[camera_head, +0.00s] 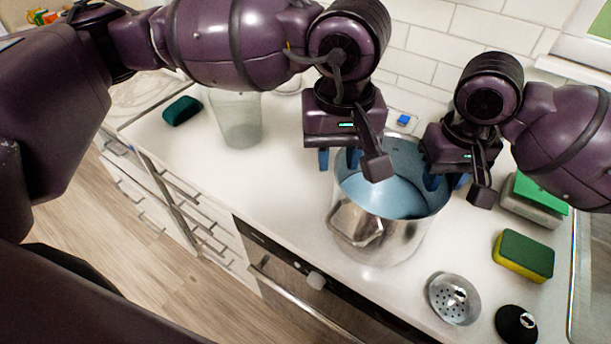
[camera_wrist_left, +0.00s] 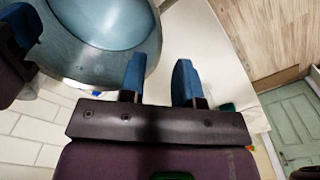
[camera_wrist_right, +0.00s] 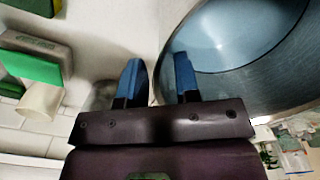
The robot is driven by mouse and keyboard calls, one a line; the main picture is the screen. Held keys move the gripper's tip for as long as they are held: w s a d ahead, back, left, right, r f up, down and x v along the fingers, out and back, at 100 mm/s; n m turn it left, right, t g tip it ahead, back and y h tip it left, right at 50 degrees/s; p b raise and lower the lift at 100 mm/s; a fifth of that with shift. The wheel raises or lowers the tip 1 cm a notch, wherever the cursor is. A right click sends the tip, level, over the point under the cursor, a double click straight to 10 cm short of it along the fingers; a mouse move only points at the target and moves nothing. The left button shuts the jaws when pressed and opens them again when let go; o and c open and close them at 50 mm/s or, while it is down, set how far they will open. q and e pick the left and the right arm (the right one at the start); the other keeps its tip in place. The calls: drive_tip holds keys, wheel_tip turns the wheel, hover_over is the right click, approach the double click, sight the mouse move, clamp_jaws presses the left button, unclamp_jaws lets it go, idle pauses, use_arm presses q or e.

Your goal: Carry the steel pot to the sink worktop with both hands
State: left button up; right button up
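The steel pot (camera_head: 385,238) stands upright on the white worktop, with a side handle towards me and a bluish interior. My left gripper (camera_head: 339,160) is above its left rim, fingers apart. In the left wrist view the left gripper (camera_wrist_left: 160,78) has one finger over the pot (camera_wrist_left: 72,58) and the other outside its rim. My right gripper (camera_head: 447,182) is at the right rim, also open. In the right wrist view the right gripper (camera_wrist_right: 158,78) has its fingers on either side of the pot's (camera_wrist_right: 225,75) rim. Contact with the wall cannot be told. The far side is partly hidden.
A sponge (camera_head: 523,257), a grey and green block (camera_head: 532,200), a perforated steel strainer (camera_head: 453,298) and a black knobbed lid (camera_head: 516,324) lie right of the pot. A metal sink edge (camera_head: 590,290) shows at far right. A glass vase (camera_head: 237,122) stands left, with clear worktop between.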

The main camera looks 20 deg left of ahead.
use_arm(q)
wheel_tip(320, 180, up, 5)
drive_tip(key=shift+r, duration=0.2)
use_arm(e)
drive_tip(key=shift+r, duration=0.15)
use_arm(q)
drive_tip(key=shift+s+r, duration=0.1)
use_arm(e)
wheel_tip(320, 180, up, 12)
drive_tip(key=shift+s, duration=0.15)
idle(0.6)
